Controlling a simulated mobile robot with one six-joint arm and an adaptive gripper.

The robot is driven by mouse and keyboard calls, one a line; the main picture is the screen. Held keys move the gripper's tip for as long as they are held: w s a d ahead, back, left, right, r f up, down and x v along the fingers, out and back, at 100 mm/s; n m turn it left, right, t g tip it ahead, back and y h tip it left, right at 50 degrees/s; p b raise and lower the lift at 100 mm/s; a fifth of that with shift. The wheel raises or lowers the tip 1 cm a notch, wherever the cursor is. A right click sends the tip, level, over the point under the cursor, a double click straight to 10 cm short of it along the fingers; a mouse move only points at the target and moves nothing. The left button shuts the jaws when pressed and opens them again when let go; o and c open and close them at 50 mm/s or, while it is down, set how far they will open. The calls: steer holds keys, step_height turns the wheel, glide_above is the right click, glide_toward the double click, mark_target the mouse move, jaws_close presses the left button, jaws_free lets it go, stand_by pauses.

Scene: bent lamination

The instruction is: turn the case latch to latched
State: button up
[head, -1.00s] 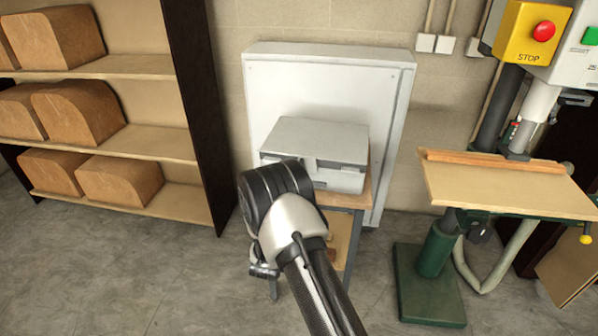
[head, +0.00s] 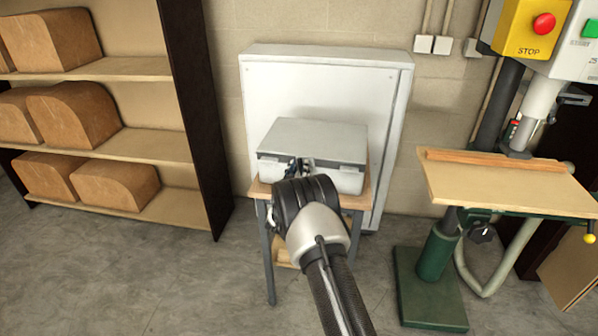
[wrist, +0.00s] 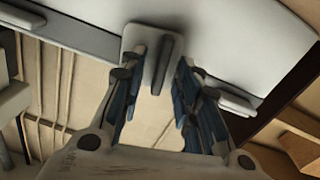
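The grey case (head: 312,134) stands shut on a small wooden-topped table in the head view. Its latch (wrist: 160,62) shows in the wrist view as a dark grey upright lever on a pale rounded plate on the case front. My gripper (wrist: 161,72) is open, with its blue-padded fingers on either side of the lever, close to it. I cannot tell whether either finger touches it. In the head view my gripper (head: 298,167) is at the case's front, and my wrist hides part of the table and the case's lower edge.
The small table (head: 262,190) stands before a large pale panel (head: 330,85) against the wall. A shelf (head: 150,147) with wooden blocks is to the left. A green-based machine (head: 430,280) with a wooden worktable (head: 510,183) is to the right. Floor in front is open.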

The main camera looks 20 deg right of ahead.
steer(key=shift+c, duration=0.2)
jaws_close()
steer(key=shift+f, duration=0.1)
stand_by(0.4)
steer(key=n, duration=0.2)
steer(key=n+b, duration=0.1)
steer(key=shift+f+n, duration=0.35)
steer(key=shift+n, duration=0.05)
steer(key=n, duration=0.2)
steer(key=f+n, duration=0.1)
steer(key=n, duration=0.2)
steer(key=d+n+b, duration=0.1)
steer(key=n, duration=0.2)
steer(key=shift+s+f, duration=0.2)
steer(key=shift+s, duration=0.1)
steer(key=shift+s+d+f+n, duration=0.1)
steer(key=shift+s+d+n, duration=0.05)
steer(key=shift+n, duration=0.85)
steer(key=shift+s+d+f+n, duration=0.1)
steer(key=shift+n, duration=0.9)
